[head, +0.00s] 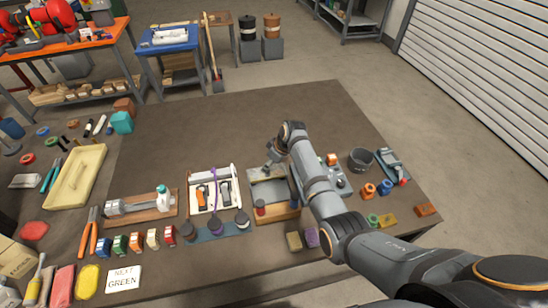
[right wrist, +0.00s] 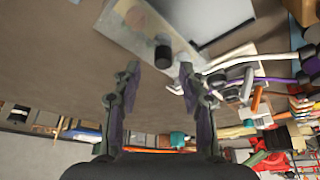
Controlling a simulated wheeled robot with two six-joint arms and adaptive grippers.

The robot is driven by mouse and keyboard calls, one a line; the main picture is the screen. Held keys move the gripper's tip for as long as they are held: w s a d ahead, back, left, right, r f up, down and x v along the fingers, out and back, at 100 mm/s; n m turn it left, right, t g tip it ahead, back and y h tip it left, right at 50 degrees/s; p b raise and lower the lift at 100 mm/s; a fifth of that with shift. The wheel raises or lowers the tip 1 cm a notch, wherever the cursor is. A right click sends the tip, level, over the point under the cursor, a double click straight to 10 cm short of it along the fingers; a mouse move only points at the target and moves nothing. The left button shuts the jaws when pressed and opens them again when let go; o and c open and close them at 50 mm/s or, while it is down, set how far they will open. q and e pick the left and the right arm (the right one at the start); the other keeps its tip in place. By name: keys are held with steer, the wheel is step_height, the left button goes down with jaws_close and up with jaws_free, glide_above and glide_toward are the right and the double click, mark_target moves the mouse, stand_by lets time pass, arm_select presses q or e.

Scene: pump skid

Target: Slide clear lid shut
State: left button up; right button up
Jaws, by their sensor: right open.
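In the head view, a shallow tray-like unit (head: 268,189) with a grey top and a wooden front edge sits mid-table. The clear lid is hard to make out there. My right gripper (head: 270,160) is over the unit's far edge, and my arm covers part of its right side. In the right wrist view, a black round knob (right wrist: 162,53) stands on a grey plate (right wrist: 128,28), beside a pale panel that may be the lid (right wrist: 195,20). My right gripper (right wrist: 158,80) is open, its two fingers either side of the knob's line, with nothing between them. My left gripper is not in view.
A white-framed unit with cables (head: 214,188) stands close on the left. A wooden board with a metal slide (head: 140,206) lies further left. A dark cup (head: 361,159) and orange rings are right of my arm. The table behind the unit (head: 200,130) is clear.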

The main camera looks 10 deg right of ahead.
steer(key=v, duration=1)
